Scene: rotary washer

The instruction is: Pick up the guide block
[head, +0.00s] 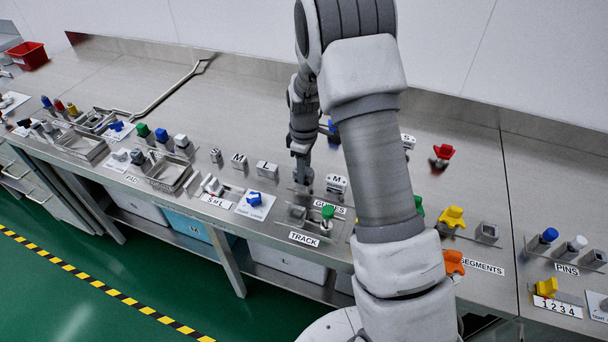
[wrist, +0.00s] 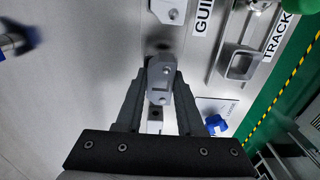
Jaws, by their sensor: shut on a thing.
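My gripper (wrist: 161,70) is shut on a grey guide block (wrist: 160,82) with an angled end and a dark hole, which sits between the two fingertips in the wrist view. In the head view my gripper (head: 303,178) is low over the steel bench behind the GUIDES label (head: 329,207); the block is hard to make out there. I cannot tell whether the block touches the bench.
Grey lettered blocks (head: 266,170) stand to the left. A blue piece (head: 255,199) lies on a white card. My arm hides part of the bench.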

